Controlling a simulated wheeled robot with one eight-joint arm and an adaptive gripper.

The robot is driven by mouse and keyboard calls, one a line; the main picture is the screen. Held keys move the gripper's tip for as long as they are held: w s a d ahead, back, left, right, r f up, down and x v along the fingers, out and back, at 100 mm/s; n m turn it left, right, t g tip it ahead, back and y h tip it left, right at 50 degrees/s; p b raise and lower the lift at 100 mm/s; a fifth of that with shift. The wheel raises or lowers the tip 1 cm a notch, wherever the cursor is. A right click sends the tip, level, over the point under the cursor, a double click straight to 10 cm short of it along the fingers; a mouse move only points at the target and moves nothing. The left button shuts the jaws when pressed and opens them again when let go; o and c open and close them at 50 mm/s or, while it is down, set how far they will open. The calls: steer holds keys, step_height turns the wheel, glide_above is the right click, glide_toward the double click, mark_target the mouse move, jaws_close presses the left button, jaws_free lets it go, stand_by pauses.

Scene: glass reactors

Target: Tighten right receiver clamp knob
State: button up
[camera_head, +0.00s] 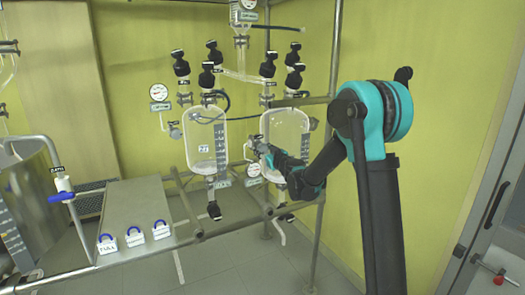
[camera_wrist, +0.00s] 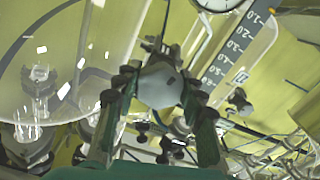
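My gripper (camera_wrist: 157,82) has its two dark, jointed fingers on either side of a pale grey faceted knob (camera_wrist: 160,86) in the wrist view. I cannot tell whether the fingers press on it. A dark stem or bracket shows just beyond the knob. In the head view my gripper (camera_head: 262,148) is at the front of the right glass receiver (camera_head: 290,127), by its left side. The right receiver's graduated scale (camera_wrist: 235,50) shows at the upper right of the wrist view.
The left receiver (camera_head: 205,140) hangs beside the right one, with black valve knobs (camera_head: 268,65) above. A gauge (camera_head: 253,170) is close below my gripper. A metal frame rail (camera_head: 280,212) runs in front. A grey bench (camera_head: 140,205) with padlocks (camera_head: 134,236) stands at the left.

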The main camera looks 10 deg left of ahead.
steer(key=c, duration=0.5)
steer(key=m, duration=0.4)
steer(key=shift+m, duration=0.3)
steer(key=o, duration=1.2)
steer(key=shift+c, duration=0.2)
steer(key=shift+s, duration=0.1)
steer(key=v, duration=1.2)
